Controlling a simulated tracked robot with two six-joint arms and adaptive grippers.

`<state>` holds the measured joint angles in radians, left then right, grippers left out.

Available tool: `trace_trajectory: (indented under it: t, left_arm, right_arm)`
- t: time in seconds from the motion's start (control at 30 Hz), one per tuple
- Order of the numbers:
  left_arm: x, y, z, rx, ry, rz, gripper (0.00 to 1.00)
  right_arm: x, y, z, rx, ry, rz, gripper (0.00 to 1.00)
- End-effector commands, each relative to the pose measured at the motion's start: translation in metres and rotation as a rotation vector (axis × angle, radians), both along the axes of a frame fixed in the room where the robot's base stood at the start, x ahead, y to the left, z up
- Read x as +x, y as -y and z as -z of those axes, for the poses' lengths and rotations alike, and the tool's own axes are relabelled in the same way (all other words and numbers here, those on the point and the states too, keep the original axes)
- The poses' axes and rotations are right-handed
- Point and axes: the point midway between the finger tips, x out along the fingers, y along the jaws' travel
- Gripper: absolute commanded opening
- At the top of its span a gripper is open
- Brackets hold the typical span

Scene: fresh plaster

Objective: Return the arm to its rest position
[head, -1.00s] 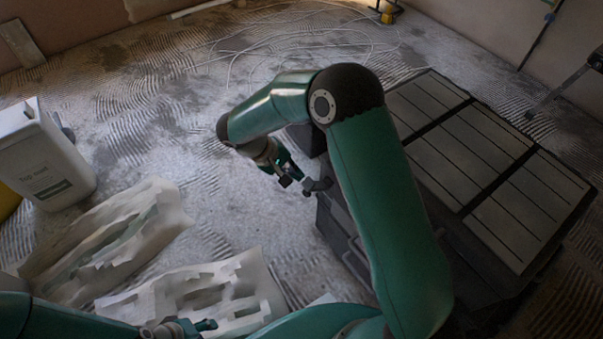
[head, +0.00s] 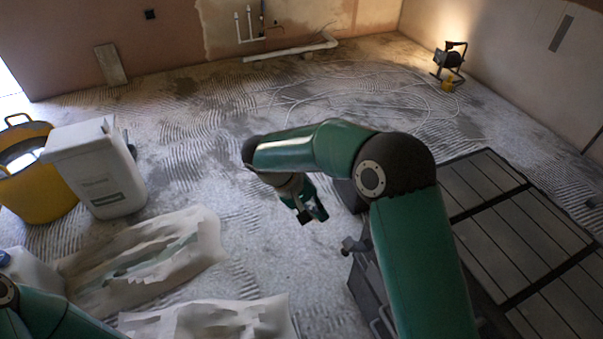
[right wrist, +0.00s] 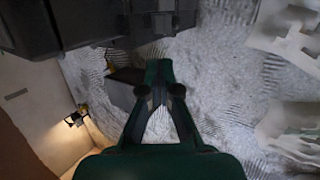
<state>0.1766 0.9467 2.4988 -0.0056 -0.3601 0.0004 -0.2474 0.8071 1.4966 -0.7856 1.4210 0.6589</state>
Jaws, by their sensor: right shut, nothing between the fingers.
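My right arm reaches in from the lower right of the head view and bends left at the elbow. My right gripper (head: 313,215) hangs above the grey floor, left of the dark box. It is shut and holds nothing. In the right wrist view the right gripper (right wrist: 158,68) shows with its fingertips together, the patchy floor behind them. Part of my left arm shows at the lower left corner of the head view; its gripper is out of the picture.
Crumpled white bags (head: 150,265) lie lower left. A white bin (head: 97,170) and a yellow tub (head: 38,190) stand left. A work lamp (head: 450,62) and loose cable are at the back.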

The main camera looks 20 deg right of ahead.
Motion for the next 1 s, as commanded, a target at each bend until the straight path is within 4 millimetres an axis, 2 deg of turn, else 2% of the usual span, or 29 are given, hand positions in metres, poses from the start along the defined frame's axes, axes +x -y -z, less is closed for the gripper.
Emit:
trace_trajectory:
  t: [0.13, 0.2, 0.27, 0.37, 0.47, 0.5, 0.6, 0.7, 0.83, 1.0]
  left_arm:
    - [0.0, 0.0, 0.0, 0.0, 0.0, 0.0, 0.4]
    - [0.0, 0.0, 0.0, 0.0, 0.0, 0.0, 0.4]
    - [0.0, 0.0, 0.0, 0.0, 0.0, 0.0, 0.4]
    - [0.0, 0.0, 0.0, 0.0, 0.0, 0.0, 0.4]
    - [0.0, 0.0, 0.0, 0.0, 0.0, 0.0, 0.4]
    - [0.0, 0.0, 0.0, 0.0, 0.0, 0.0, 0.4]
    - [0.0, 0.0, 0.0, 0.0, 0.0, 0.0, 0.4]
    - [0.0, 0.0, 0.0, 0.0, 0.0, 0.0, 0.4]
    - [0.0, 0.0, 0.0, 0.0, 0.0, 0.0, 0.4]
    - [0.0, 0.0, 0.0, 0.0, 0.0, 0.0, 0.4]
  right_arm:
    - [0.0, 0.0, 0.002, 0.003, -0.002, -0.002, 0.0]
    - [-0.003, -0.002, 0.009, 0.023, -0.011, -0.009, 0.0]
    - [-0.007, -0.005, 0.021, 0.057, -0.024, -0.021, 0.0]
    - [-0.022, -0.015, 0.057, 0.168, -0.061, -0.051, 0.0]
    - [-0.048, -0.033, 0.103, 0.336, -0.095, -0.077, 0.0]
    - [-0.061, -0.043, 0.123, 0.412, -0.105, -0.08, 0.0]
    - [-0.096, -0.067, 0.163, 0.603, -0.094, -0.061, 0.0]
    - [-0.127, -0.087, 0.19, 0.752, -0.044, -0.013, 0.0]
    - [-0.155, -0.099, 0.209, 0.856, 0.048, 0.059, 0.0]
    - [-0.181, -0.097, 0.22, 0.89, 0.157, 0.139, 0.0]
